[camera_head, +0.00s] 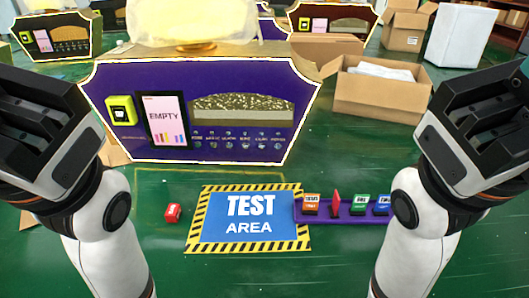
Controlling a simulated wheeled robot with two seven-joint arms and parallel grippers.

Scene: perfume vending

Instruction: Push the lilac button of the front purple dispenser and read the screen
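The front purple dispenser (235,80) stands beyond the test area, facing me, with a gold and white outline. Its screen (163,120) reads "EMPTY" above several small coloured bars. A row of small labelled buttons (237,135) runs under its arched window. They are too small to tell which one is lilac. My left gripper (40,115) is at the left edge, left of the dispenser. My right gripper (490,125) is at the right edge, right of the dispenser. Both are apart from the dispenser, and their fingertips do not show clearly.
A yellow-green box (121,110) is on the dispenser's left face. A "TEST AREA" mat (248,237) lies in front. A purple tray (342,218) with several coloured blocks is right. Open cardboard boxes (375,100) stand behind right.

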